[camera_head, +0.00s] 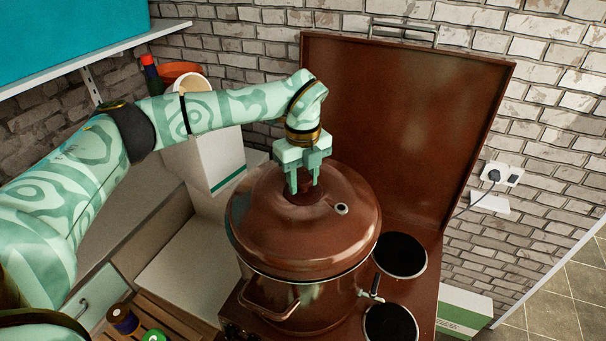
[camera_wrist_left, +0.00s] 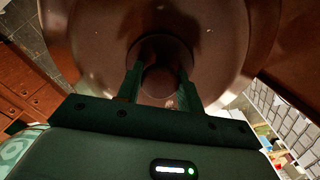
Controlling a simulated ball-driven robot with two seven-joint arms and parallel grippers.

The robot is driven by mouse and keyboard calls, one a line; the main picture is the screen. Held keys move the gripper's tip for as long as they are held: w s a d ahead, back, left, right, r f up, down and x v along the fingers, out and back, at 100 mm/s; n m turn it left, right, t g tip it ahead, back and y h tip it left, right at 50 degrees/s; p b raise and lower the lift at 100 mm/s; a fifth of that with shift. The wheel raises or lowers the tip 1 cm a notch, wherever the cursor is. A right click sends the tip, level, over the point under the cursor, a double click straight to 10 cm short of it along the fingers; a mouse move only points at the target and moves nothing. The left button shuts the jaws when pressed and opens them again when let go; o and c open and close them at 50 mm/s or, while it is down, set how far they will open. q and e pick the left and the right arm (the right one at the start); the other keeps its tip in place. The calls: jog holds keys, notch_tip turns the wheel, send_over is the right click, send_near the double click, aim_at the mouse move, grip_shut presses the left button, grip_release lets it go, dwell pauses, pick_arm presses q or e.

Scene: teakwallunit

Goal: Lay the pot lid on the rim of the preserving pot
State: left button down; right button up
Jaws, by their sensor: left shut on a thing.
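The brown pot lid (camera_head: 263,222) is at the brown preserving pot (camera_head: 325,296), covering its mouth in the head view. It looks about level. Whether its edge touches the rim all round cannot be told. My left gripper (camera_head: 304,188) comes down from above and is shut on the lid's knob. In the left wrist view the two fingers (camera_wrist_left: 160,92) stand on either side of the round knob (camera_wrist_left: 159,80), with the lid (camera_wrist_left: 95,45) filling the space behind. The pot has a side handle and a small tap at its lower right. My right gripper is not in view.
The pot stands on a brown cooker with black hotplates (camera_head: 400,255) at the right and a raised cover (camera_head: 405,110) behind. A white box (camera_head: 208,165) and an orange bowl (camera_head: 180,71) are at the left. A wooden crate with jars (camera_head: 123,319) is front left.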

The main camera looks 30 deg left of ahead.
pick_arm(q)
jog(key=shift+f+b, duration=0.4)
jog(key=shift+f, duration=0.25)
dwell(0.5)
jog(key=c, duration=0.8)
grip_release()
jog(key=shift+c, duration=0.2)
jog(key=shift+s+f, duration=0.1)
notch_tip(320, 180, up, 16)
jog(key=b, duration=0.2)
jog(key=shift+r, duration=0.25)
